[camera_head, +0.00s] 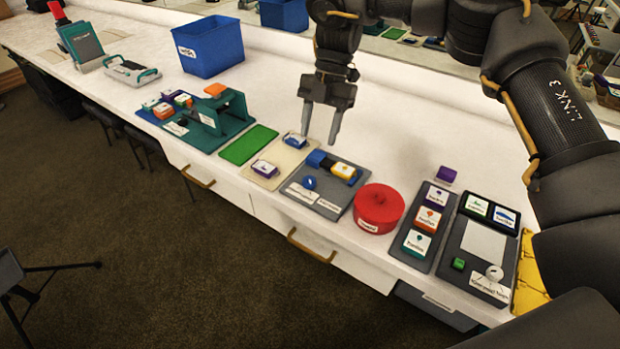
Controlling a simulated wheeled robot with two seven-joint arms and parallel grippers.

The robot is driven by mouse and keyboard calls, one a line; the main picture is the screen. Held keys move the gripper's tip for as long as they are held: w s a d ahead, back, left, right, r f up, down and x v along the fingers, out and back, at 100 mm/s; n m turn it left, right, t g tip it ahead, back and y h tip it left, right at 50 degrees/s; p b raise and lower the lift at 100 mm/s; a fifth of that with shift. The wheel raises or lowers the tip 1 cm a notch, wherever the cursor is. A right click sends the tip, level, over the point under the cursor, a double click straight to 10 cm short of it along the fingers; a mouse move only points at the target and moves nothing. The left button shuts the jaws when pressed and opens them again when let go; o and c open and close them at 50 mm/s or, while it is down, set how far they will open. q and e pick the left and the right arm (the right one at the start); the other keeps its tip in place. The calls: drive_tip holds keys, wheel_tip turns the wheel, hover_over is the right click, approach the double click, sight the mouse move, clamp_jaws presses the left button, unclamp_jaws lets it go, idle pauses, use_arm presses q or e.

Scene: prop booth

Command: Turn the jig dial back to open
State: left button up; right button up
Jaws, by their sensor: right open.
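A grey board (324,199) near the middle of the counter carries a small round blue knob (309,182), a blue block (317,159) and a yellow block with a white label (343,170). The blue knob looks like the jig dial, but its label is too small to read and its setting cannot be told. My right gripper (320,122) points down with its two fingers apart and empty. It appears above and behind the grey board, apart from the knob. My left gripper is not in view.
A round red container (378,207) stands right of the board. A dark panel (478,244) with a white knob (494,272) is farther right. A teal fixture (226,118), green mat (248,145) and cream board (279,161) lie left. A blue bin (210,47) stands behind.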

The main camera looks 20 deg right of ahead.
sight(310, 179)
drive_tip(key=b+x, duration=0.1)
drive_tip(key=x, duration=0.8)
drive_tip(key=shift+s+f, duration=0.1)
drive_tip(key=shift+s, duration=0.1)
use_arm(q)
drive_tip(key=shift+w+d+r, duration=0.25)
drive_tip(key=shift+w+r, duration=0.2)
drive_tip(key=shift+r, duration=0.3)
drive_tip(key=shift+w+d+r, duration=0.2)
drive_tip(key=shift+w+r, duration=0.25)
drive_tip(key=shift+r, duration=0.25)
use_arm(e)
drive_tip(key=shift+s+a+f, duration=0.2)
drive_tip(key=shift+f, duration=0.5)
drive_tip(key=c, duration=1)
